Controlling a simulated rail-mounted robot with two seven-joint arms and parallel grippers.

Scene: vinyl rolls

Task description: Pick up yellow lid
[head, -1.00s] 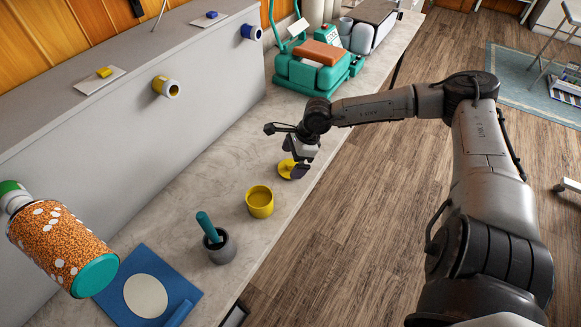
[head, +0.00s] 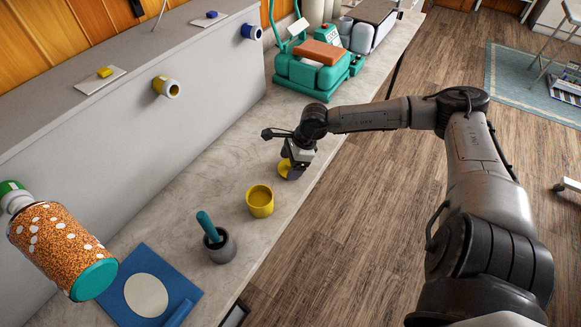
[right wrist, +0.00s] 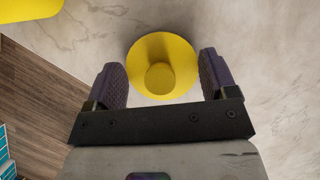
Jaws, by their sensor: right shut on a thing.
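The yellow lid (right wrist: 180,50), a round disc with a knob in its middle, lies on the light stone counter in the right wrist view. It also shows in the head view (head: 284,167), partly hidden by my right gripper. The yellow cup (head: 260,203) stands open and upright, nearer than the lid. My left gripper is not in view.
A grey mortar with a teal pestle (head: 208,228) and a blue mat (head: 185,287) lie nearer on the counter. A teal machine (head: 305,74) stands farther back. A grey wall panel (head: 215,85) with projecting rolls borders the left side. The counter's edge is close on the right.

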